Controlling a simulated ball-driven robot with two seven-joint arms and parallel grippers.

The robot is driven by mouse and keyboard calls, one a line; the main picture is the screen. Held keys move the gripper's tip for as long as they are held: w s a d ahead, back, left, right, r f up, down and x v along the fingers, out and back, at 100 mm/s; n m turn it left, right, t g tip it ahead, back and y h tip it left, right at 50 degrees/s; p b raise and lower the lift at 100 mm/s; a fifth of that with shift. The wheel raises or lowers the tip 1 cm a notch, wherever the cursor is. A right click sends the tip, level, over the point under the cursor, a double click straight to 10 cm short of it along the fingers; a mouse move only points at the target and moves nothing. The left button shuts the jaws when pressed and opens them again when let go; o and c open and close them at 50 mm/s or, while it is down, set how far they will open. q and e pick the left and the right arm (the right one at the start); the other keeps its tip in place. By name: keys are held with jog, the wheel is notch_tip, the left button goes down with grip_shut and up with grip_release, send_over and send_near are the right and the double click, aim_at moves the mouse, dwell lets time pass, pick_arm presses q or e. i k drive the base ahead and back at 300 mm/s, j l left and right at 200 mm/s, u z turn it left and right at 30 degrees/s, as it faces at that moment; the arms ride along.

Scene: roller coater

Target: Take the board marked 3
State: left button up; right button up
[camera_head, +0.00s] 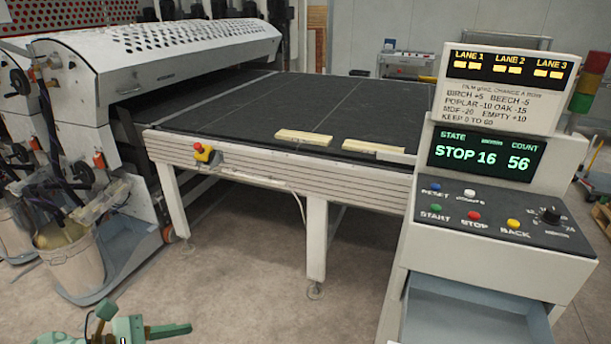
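Two pale wooden boards lie flat near the front edge of the black conveyor bed in the head view. The left board (303,137) and the right board (373,147) are apart from each other. No number is readable on either, so I cannot tell which is marked 3. My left gripper (148,317) shows in green at the bottom left edge, low over the floor and far from the boards. Its fingers look apart, with nothing seen between them; part of it is cut off. My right gripper is not in view.
The conveyor table (250,155) spans the middle. The control console (500,200) stands at the right, reading STOP 16 and count 56, with an open drawer (475,310) below. The coater (150,70) and a bucket (72,262) are at the left. Floor before the table is clear.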

aim_at(297, 136)
jog(key=i+j+z, duration=0.15)
jog(key=z, duration=0.2)
jog(key=i+j+z, duration=0.2)
jog(key=z, duration=0.15)
jog(key=i+j+z, duration=0.15)
jog(key=z, duration=0.2)
jog(key=i+j+z, duration=0.1)
jog(key=j, duration=0.35)
jog(key=i+j+z, duration=0.1)
jog(key=i+j, duration=0.15)
jog(key=j, duration=0.2)
jog(key=i+j+z, duration=0.1)
jog(key=j, duration=0.35)
jog(key=i+j+z, duration=0.15)
jog(key=j, duration=0.35)
jog(key=i+j+z, duration=0.1)
jog(key=j, duration=0.35)
jog(key=i+j+z, duration=0.1)
jog(key=j, duration=0.4)
jog(key=i+j, duration=0.1)
jog(key=j, duration=0.4)
jog(key=i+j, duration=0.1)
jog(key=j, duration=0.4)
jog(key=i+j, duration=0.1)
jog(key=j, duration=0.4)
jog(key=i+j, duration=0.1)
jog(key=j, duration=0.4)
